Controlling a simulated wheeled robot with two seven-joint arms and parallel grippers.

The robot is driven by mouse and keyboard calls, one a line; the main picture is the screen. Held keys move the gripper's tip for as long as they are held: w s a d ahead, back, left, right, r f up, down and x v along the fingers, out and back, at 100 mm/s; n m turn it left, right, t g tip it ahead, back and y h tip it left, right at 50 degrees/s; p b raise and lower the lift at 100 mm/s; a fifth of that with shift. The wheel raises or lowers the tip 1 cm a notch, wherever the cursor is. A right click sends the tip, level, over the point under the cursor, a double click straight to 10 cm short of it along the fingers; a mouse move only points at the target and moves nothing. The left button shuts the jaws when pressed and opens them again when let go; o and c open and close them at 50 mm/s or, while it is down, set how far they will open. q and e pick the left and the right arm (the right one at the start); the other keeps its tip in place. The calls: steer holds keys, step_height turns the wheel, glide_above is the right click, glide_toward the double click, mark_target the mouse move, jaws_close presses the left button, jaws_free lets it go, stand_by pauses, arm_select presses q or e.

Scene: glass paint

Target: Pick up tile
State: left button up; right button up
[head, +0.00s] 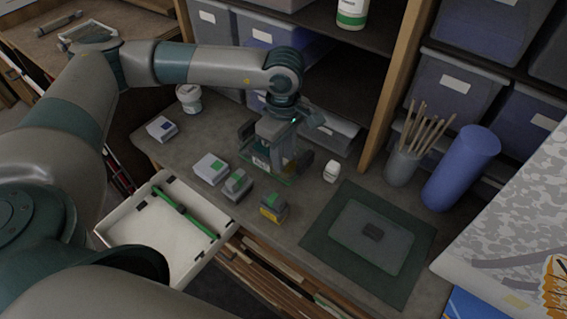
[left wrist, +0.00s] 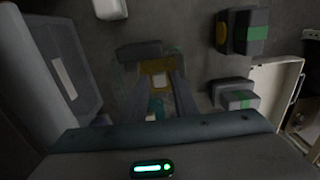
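My left gripper (head: 272,168) points down just above the worktop in the head view. In the left wrist view its two fingers (left wrist: 160,84) stand apart, with a small yellow piece (left wrist: 157,68) between or just beyond their tips. Faint clear, green-edged glass, perhaps the tile (head: 284,181), shows at the fingertips; its outline is hard to make out. I cannot tell whether the fingers press on it. A dark block (left wrist: 140,50) lies right beside the fingertips. My right gripper is not in view.
Small paint blocks (head: 272,207) and (head: 237,185) stand near the gripper, with a white bottle (head: 332,170) to its right. A white tray (head: 150,235) sits at the front left. A green mat (head: 318,240) with a clear plate lies right; brush cup (head: 402,166) behind.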

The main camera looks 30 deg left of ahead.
arm_select(q)
steer(key=shift+c, duration=0.4)
jaws_close()
steer(key=shift+r, duration=0.1)
steer(key=shift+w+r+b, duration=0.1)
steer(key=shift+r+b, duration=0.4)
steer(key=shift+r, duration=0.1)
step_height(320, 180, up, 9)
steer(key=b, duration=0.3)
steer(key=shift+f, duration=0.15)
